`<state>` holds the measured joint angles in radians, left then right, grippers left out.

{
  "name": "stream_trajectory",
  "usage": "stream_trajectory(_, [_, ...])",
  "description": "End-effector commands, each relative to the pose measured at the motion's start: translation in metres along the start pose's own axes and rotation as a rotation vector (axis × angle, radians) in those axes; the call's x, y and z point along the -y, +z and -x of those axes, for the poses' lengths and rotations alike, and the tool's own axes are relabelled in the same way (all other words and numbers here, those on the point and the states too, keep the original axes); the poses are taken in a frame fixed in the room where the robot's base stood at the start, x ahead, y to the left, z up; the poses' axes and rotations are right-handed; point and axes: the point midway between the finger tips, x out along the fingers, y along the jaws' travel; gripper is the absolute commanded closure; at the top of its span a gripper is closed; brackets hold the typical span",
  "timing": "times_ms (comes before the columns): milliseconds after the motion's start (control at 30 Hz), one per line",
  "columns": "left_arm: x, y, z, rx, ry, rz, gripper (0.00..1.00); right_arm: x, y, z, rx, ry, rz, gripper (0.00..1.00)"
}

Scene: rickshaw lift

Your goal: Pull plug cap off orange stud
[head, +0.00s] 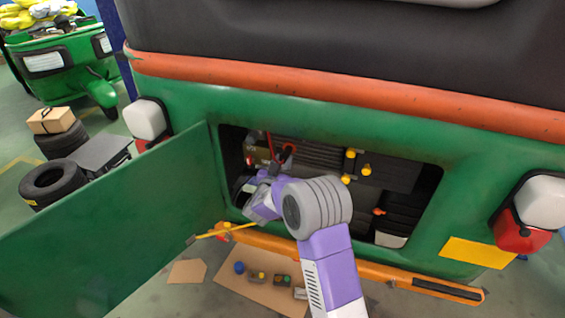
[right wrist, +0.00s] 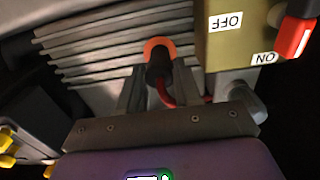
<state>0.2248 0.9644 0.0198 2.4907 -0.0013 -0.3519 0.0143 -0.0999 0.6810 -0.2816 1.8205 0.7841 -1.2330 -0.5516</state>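In the right wrist view the plug cap (right wrist: 158,72) is a small black boot with a red cable leaving toward the right. It sits against the orange stud (right wrist: 157,46), which shows as an orange ring around its far end, on a grey ribbed block. My right gripper (right wrist: 158,80) has one finger on each side of the cap, pressed close to it. In the head view my right gripper (head: 276,168) reaches into the open bay of the green vehicle, near a red loop, and its fingers are small there. My left gripper is out of view.
A brass-coloured switch box (right wrist: 235,35) marked ON and OFF, with a red lever (right wrist: 293,38), stands close beside the gripper. Yellow knobs (head: 350,154) are further right inside the bay. The green door (head: 120,235) hangs open at left. Cardboard (head: 262,283) with small parts lies below.

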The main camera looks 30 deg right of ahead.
Motion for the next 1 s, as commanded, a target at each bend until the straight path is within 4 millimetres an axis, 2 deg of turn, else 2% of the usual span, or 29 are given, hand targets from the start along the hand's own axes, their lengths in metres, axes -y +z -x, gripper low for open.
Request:
stream_trajectory(33, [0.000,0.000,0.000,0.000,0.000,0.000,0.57,0.000,0.000,0.000,0.000,0.000,0.000,0.77])
stream_trajectory(133, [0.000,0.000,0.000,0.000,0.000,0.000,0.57,0.000,0.000,0.000,0.000,0.000,0.000,0.92])
stream_trajectory(167, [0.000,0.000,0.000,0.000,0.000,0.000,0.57,0.000,0.000,0.000,0.000,0.000,0.000,0.94])
stream_trajectory(533, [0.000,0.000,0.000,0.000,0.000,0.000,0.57,0.000,0.000,0.003,0.000,-0.001,-0.001,0.94])
stream_trajectory(1000, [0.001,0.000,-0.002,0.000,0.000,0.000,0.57,0.001,0.000,0.026,0.000,-0.001,-0.001,0.94])
